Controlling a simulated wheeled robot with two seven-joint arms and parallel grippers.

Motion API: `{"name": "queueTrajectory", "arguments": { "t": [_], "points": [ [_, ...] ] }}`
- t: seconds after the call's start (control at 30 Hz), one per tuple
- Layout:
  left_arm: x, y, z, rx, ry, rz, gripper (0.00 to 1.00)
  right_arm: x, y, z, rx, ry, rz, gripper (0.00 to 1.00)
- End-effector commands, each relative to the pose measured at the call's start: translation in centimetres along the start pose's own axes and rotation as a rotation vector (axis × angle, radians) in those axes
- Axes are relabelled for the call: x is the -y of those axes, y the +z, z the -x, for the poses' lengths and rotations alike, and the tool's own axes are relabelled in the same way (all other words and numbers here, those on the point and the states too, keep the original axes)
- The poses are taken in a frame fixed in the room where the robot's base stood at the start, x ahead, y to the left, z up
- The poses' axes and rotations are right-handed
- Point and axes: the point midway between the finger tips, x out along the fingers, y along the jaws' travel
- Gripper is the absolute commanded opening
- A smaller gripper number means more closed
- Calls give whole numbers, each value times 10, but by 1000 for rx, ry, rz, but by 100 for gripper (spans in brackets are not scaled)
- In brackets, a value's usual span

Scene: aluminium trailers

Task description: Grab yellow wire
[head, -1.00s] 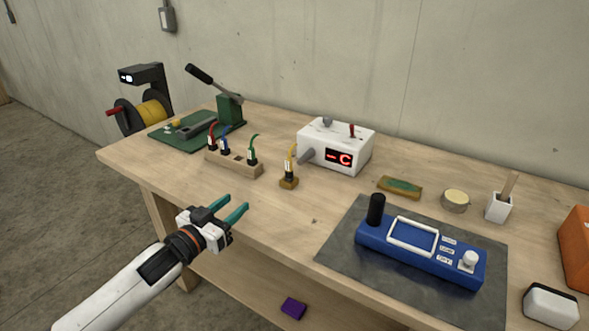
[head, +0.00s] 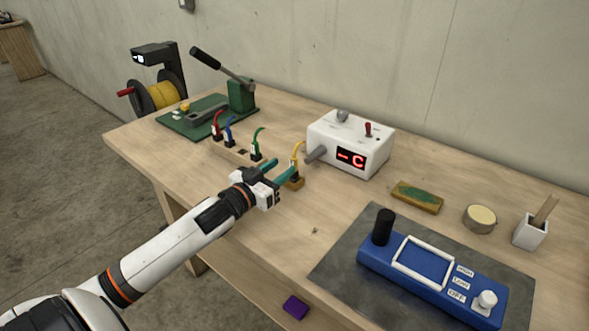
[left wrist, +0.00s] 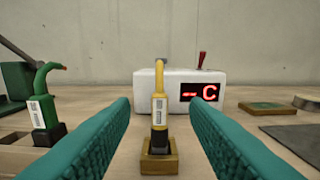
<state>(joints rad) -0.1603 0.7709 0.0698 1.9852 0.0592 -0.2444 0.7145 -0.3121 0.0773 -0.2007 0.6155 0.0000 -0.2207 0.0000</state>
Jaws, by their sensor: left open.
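The yellow wire (head: 297,152) stands upright from a black plug in a small wooden block (head: 296,183) on the workbench. In the left wrist view the yellow wire (left wrist: 159,80) has a white barcode label and rises from its block (left wrist: 157,161) midway between the fingers. My left gripper (head: 279,170) is open, its teal fingers (left wrist: 159,137) pointing at the wire. In the head view the fingertips partly cover the plug and block. I see no contact with the wire. My right gripper is out of view.
A wooden rack with red, blue and green wires (head: 257,146) stands just left of the gripper. A white box (head: 350,143) with a red display and grey nozzle is close behind the yellow wire. A blue device (head: 430,270) lies on a grey mat at right.

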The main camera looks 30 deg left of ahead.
Motion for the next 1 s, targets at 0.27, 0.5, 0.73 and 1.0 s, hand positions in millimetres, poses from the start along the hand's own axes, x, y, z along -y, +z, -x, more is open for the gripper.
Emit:
{"name": "queueTrajectory", "arguments": {
  "t": [0.27,0.5,0.73,1.0],
  "points": [
    [0,0,-18,1,0,1,42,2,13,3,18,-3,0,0],
    [-1,-4,-52,2,0,0,42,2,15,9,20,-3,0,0],
    [0,-6,-62,-1,-1,-1,42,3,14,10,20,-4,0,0],
    [0,-6,-62,-1,-1,0,22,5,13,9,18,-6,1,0]
  ]
}}
